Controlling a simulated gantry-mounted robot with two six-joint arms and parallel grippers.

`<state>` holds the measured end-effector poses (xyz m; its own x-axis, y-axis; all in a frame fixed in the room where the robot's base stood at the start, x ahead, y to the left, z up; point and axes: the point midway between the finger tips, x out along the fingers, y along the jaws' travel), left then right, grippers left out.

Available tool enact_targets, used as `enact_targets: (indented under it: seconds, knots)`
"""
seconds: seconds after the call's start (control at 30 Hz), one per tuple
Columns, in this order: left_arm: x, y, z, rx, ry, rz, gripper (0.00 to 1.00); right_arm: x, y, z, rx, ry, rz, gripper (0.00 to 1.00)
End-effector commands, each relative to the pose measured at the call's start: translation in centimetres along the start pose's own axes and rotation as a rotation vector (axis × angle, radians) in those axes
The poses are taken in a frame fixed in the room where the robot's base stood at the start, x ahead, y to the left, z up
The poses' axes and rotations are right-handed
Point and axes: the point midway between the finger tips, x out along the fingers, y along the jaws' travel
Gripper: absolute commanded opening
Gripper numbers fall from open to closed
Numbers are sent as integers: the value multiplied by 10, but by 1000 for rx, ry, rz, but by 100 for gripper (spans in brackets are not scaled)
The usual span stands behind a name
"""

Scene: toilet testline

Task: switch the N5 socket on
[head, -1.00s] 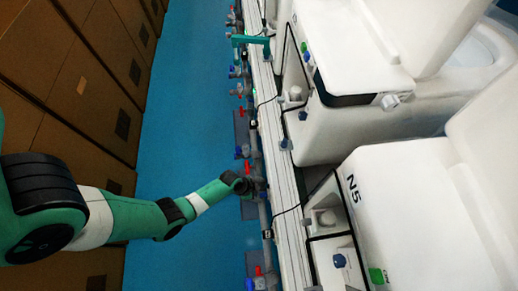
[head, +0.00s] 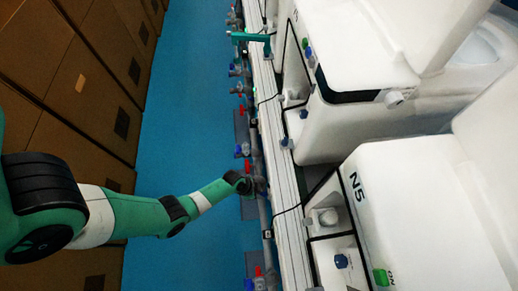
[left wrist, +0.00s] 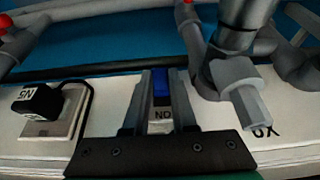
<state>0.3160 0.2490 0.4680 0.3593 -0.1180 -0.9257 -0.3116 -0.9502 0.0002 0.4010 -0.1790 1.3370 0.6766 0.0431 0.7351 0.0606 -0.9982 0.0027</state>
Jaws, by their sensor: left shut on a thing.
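My left gripper (head: 258,187) is down at the rail beside the white unit marked N5 (head: 357,186) in the head view. In the left wrist view, its two grey fingers (left wrist: 164,98) are shut on a small dark blue switch piece (left wrist: 161,86). A white label with dark letters, reading like ON upside down, lies between the fingers. To the left, a black plug (left wrist: 38,100) with an upside-down N5 label sits in a pale socket plate (left wrist: 56,122). The fingers hide part of the switch. My right gripper is out of both views.
A grey pipe valve (left wrist: 238,80) stands close to the right of the fingers in the left wrist view. Several red- and blue-handled valves line the rail (head: 285,180).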

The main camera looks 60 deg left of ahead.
Motion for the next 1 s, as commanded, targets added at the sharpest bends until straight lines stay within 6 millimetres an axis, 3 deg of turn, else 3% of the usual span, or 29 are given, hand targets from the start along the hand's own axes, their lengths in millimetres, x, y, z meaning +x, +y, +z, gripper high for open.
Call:
enact_targets:
  seconds: [0.2, 0.5, 1.0]
  knots:
    - [-7, 0, -9, 9, -175, 3, 0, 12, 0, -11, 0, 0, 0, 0]
    - [-6, -1, -14, 2, -393, 0, 0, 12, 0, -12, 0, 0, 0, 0]
    - [-10, 0, -16, 0, -492, -1, 0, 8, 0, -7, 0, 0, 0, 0]
